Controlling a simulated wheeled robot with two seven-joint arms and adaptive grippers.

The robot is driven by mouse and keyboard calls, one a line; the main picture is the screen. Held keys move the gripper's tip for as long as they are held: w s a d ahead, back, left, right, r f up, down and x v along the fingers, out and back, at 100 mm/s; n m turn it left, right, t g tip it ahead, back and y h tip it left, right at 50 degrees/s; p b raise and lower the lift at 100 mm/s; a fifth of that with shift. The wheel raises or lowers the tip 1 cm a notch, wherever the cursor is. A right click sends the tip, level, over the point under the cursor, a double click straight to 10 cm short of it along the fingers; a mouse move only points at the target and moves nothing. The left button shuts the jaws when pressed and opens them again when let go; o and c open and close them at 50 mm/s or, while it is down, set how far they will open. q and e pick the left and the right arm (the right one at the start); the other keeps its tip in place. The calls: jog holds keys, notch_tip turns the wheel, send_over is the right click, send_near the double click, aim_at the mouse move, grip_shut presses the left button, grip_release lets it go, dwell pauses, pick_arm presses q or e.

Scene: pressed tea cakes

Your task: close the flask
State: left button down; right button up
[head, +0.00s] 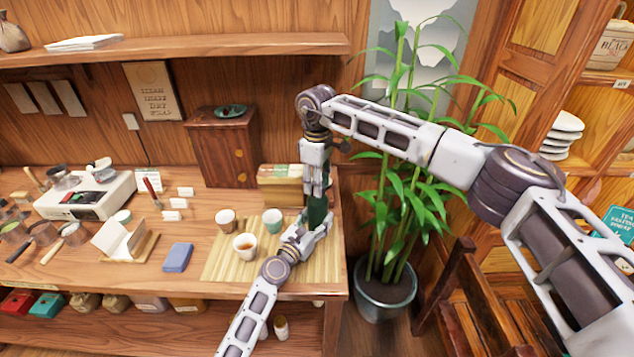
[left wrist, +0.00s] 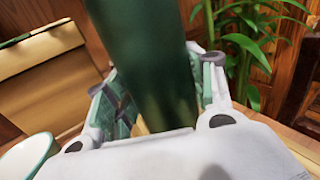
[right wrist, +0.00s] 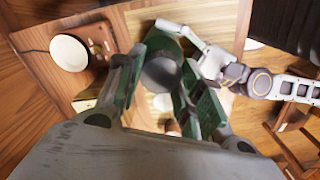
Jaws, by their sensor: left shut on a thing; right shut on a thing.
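The dark green flask (head: 317,213) stands upright over the right end of the bamboo mat. My left gripper (head: 312,228) is shut on it from the side, low on the body. In the left wrist view the flask (left wrist: 150,60) rises between the two fingers; its top is out of that view. My right gripper (head: 316,188) points straight down above the flask. In the right wrist view it is shut on a dark round cap (right wrist: 160,74), with one finger on each side. The fingers hide whether the cap touches the flask mouth.
Cups, one white with tea (head: 245,247), stand on the bamboo mat (head: 222,268) left of the flask. A wooden box (head: 280,180) lies behind. A blue cloth (head: 177,257) lies further left. A potted bamboo (head: 385,285) stands right of the table, close to my right arm.

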jog(key=o, duration=0.6)
jog(key=shift+o, duration=0.2)
jog(key=shift+r, duration=0.1)
jog(key=shift+r, duration=2.2)
jog(key=shift+a, duration=0.1)
jog(key=shift+c, duration=0.4)
